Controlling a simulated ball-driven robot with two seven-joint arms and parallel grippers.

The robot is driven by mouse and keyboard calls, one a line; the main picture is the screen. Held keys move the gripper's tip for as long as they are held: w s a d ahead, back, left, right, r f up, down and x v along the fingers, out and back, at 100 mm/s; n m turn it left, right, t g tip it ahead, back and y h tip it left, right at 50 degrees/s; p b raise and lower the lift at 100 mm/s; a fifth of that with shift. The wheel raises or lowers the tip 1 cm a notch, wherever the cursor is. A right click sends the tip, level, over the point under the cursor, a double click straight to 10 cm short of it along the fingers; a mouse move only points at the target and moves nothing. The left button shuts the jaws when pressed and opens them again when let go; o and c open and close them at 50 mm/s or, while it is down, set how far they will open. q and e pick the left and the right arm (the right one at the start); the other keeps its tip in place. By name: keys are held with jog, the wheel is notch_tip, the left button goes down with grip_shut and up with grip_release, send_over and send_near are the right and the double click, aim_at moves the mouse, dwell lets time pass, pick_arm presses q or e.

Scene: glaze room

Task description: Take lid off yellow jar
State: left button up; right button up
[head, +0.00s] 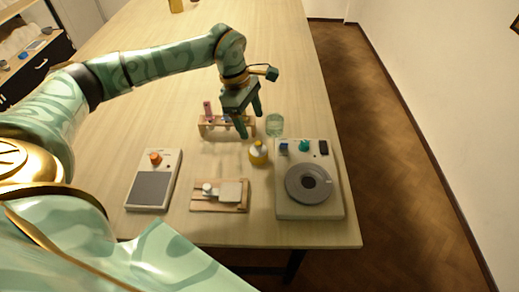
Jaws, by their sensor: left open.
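A small yellow jar (258,157) stands upright on the wooden table, just left of the grey device with a round plate. My left gripper (250,123) is open and points down. In the picture its fingertips are just above and slightly left of the jar, apart from it. Nothing shows between the fingers. My right gripper is not in view.
A wooden rack (211,127) with tubes stands behind the gripper. The grey device (309,208) is at right, a small wooden board (220,207) in front, and a white-and-grey device (153,187) at left. The far table is mostly clear.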

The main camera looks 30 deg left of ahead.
aim_at(257, 143)
pick_arm(q)
jog(key=x, duration=0.9)
jog(key=shift+a, duration=0.15)
jog(key=c, duration=1.1)
